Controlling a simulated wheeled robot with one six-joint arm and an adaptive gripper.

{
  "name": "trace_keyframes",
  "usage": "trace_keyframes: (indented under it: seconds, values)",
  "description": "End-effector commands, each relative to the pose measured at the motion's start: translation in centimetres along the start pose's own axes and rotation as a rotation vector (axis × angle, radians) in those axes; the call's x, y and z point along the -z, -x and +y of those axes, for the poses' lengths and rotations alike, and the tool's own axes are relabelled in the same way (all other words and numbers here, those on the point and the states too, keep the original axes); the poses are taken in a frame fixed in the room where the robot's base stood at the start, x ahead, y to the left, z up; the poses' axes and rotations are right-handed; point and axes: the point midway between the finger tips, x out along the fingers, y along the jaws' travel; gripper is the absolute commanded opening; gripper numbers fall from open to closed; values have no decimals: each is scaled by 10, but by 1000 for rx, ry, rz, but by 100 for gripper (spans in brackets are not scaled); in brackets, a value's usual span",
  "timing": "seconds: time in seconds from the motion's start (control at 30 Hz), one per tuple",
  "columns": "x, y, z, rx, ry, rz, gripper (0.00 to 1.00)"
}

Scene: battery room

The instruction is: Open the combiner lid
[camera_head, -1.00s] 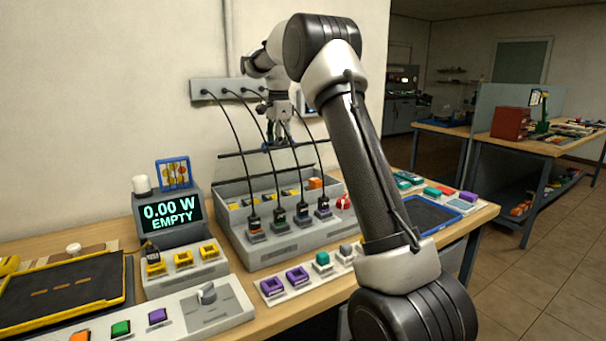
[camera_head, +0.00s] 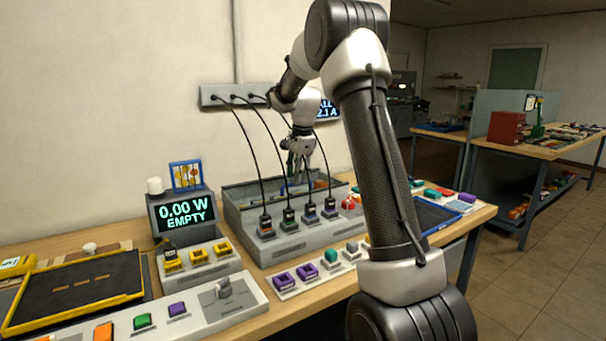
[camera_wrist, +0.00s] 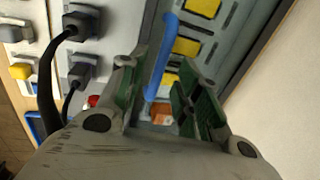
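The combiner (camera_head: 290,250) is a grey box on the bench, with black cables plugged into its front ledge. Its dark-rimmed top looks as if a see-through lid (camera_head: 255,188) lies low across it, but I cannot tell its exact angle. A blue bar (camera_wrist: 158,60), seemingly the lid handle, runs between my fingers in the wrist view. My gripper (camera_head: 300,172) is above the box's rear half, pointing down. In the wrist view my gripper (camera_wrist: 163,95) has its green-padded fingers apart, with the bar nearer the left pad. Contact is unclear.
Black cables hang from the wall socket strip (camera_head: 235,95) left of my gripper. A display (camera_head: 182,212) reading "0.00 W EMPTY" stands left of the combiner. Coloured blocks sit in front, and a blue-rimmed tray (camera_head: 440,218) lies to the right. The wall is close behind.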

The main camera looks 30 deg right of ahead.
Motion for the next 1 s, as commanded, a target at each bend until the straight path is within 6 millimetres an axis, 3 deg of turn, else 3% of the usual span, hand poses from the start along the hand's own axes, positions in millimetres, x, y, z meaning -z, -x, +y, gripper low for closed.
trace_keyframes:
  seconds: [0.37,0.67,1.0]
  values:
    - [-1,62,0,1,12,0,33]
    - [-3,38,29,-51,466,-17,33]
    - [-4,30,49,-80,574,-33,33]
